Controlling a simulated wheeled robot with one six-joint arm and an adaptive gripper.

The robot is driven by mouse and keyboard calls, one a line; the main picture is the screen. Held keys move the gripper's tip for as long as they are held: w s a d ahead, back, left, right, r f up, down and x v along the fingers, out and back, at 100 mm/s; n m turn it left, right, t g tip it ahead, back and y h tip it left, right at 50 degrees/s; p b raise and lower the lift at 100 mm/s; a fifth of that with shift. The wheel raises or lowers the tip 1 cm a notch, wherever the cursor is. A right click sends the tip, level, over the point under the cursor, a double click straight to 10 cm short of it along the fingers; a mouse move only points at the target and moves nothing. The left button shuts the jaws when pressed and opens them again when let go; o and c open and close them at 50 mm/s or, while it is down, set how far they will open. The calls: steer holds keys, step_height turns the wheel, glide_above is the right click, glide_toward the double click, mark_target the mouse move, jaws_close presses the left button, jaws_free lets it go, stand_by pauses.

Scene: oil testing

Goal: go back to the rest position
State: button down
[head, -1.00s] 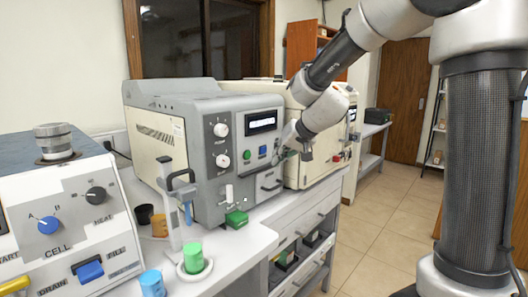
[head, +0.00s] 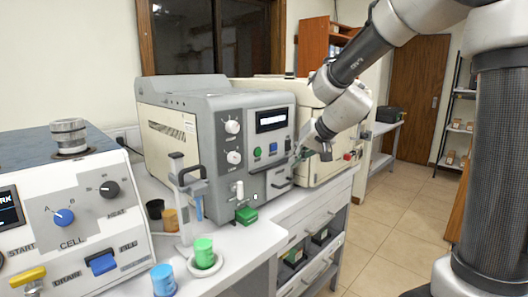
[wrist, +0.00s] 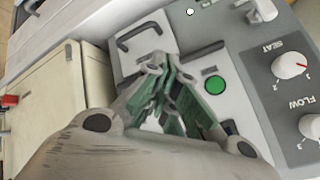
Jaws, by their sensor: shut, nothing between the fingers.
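My gripper (wrist: 165,98) has its fingers drawn together with nothing held. In the head view it is at the front of the grey testing machine (head: 219,188), by the drawer handle and the green and blue buttons; the arm's wrist hides part of it. In the wrist view, the gripper is in front of the machine's panel, with a green button (wrist: 214,85) to its right and a dark handle (wrist: 140,36) above it. I cannot tell whether the fingers touch the panel.
A second machine with a cell panel (head: 75,195) stands at the left. A cream machine (head: 313,170) is behind my wrist. Open floor (head: 395,225) lies to the right.

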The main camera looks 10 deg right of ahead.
steer(key=s+d+g+h, duration=0.1)
steer(key=s+d, duration=0.4)
steer(key=s, duration=0.5)
steer(key=s+d+n+g+h, duration=0.1)
steer(key=s+d, duration=0.3)
steer(key=s, duration=0.7)
steer(key=s+d+g+h, duration=0.1)
steer(key=s+d, duration=0.4)
steer(key=s, duration=0.5)
steer(key=shift+s+d+r+n+h, duration=0.2)
steer(key=shift+d+r+n+h, duration=0.15)
steer(key=shift+h, duration=0.45)
